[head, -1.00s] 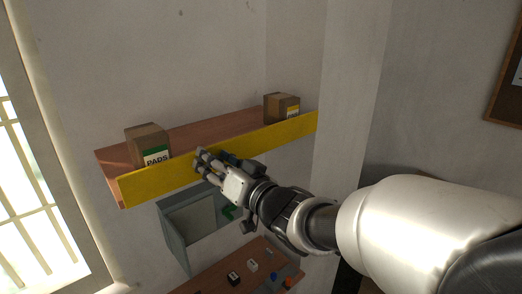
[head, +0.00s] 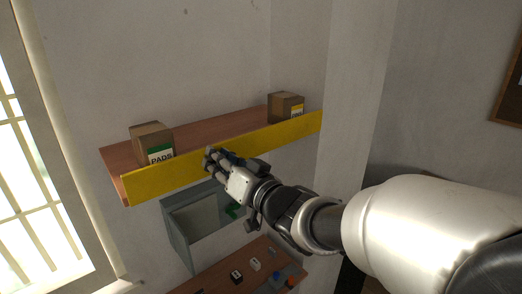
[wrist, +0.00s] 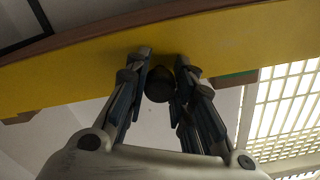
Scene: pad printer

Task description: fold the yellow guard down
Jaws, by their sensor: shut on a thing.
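The yellow guard (head: 160,184) is a long flat panel standing up along the front edge of the wooden shelf (head: 205,134). In the wrist view the guard (wrist: 60,75) spans the picture, with a dark round knob (wrist: 160,86) on its face. My gripper (head: 210,157) is at the front of the guard, left of its middle. Its two fingers lie on either side of the knob and are shut on it, with the fingertips close to the guard's face. The knob is hidden by the fingers in the head view.
Two cardboard boxes stand on the shelf behind the guard: a PADS box (head: 153,141) at left and another (head: 286,106) at right. A grey open-fronted housing (head: 179,232) is below, above a lower wooden surface (head: 222,276) with small items. A window is at left.

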